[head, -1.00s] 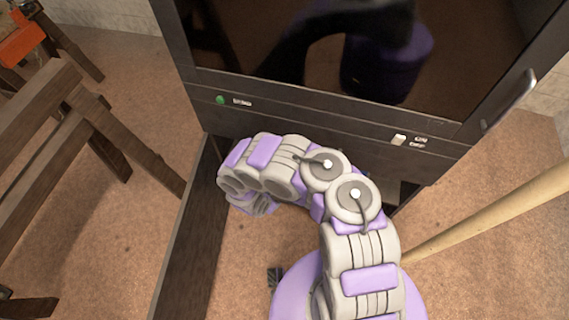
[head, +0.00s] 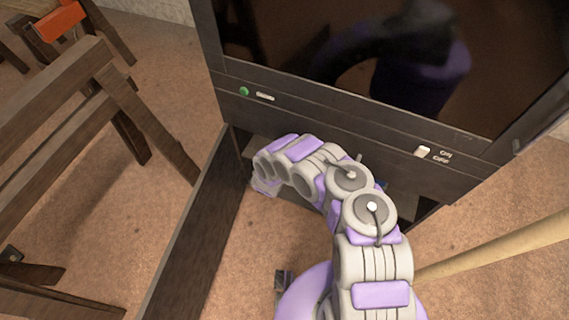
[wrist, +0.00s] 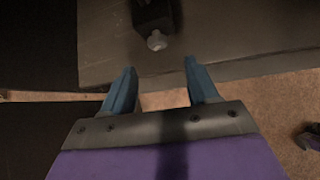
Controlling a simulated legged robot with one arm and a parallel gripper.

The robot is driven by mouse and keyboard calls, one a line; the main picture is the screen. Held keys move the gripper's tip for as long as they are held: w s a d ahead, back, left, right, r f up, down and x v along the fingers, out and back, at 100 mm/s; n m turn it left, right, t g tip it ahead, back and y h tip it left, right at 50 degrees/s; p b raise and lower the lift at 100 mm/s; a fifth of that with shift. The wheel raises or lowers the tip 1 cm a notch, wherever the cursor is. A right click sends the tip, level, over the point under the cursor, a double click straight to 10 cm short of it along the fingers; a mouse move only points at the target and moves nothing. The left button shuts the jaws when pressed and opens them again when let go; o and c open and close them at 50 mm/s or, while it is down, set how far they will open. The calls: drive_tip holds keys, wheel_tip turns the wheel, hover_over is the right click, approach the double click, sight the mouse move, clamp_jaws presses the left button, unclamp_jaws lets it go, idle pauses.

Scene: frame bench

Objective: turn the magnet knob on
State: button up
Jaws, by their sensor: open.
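In the wrist view a small light grey knob (wrist: 156,41) sticks out of a dark block (wrist: 152,14) on a grey metal surface (wrist: 100,62). I take it as the magnet knob; its on/off setting is too small to tell. My gripper (wrist: 159,80) has two blue fingers spread apart with nothing between them. The knob lies ahead of the fingertips, roughly in line with the gap and not touched. In the head view my arm reaches into the opening under the dark cabinet, and the gripper and knob are hidden there.
The dark cabinet (head: 340,110) has a glossy panel, a green button (head: 244,91) and a white switch (head: 423,151) beside ON and OFF lettering. A wooden trestle (head: 75,70) stands left, with an orange thing (head: 60,20) behind. A pale pole (head: 500,245) crosses at right.

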drive_tip(key=x, duration=0.2)
drive_tip(key=b+x, duration=0.1)
drive_tip(key=x, duration=0.2)
drive_tip(key=b+x, duration=0.1)
drive_tip(key=x, duration=0.1)
drive_tip(key=shift+w+a+f, duration=0.2)
drive_tip(key=shift+a+f, duration=0.05)
drive_tip(key=shift+w+d+f, duration=0.25)
drive_tip(key=shift+w+f, duration=0.15)
drive_tip(key=shift+a, duration=0.25)
drive_tip(key=shift+d, duration=0.15)
drive_tip(key=c, duration=1)
drive_tip(key=shift+c, duration=0.2)
drive_tip(key=shift+d, duration=0.1)
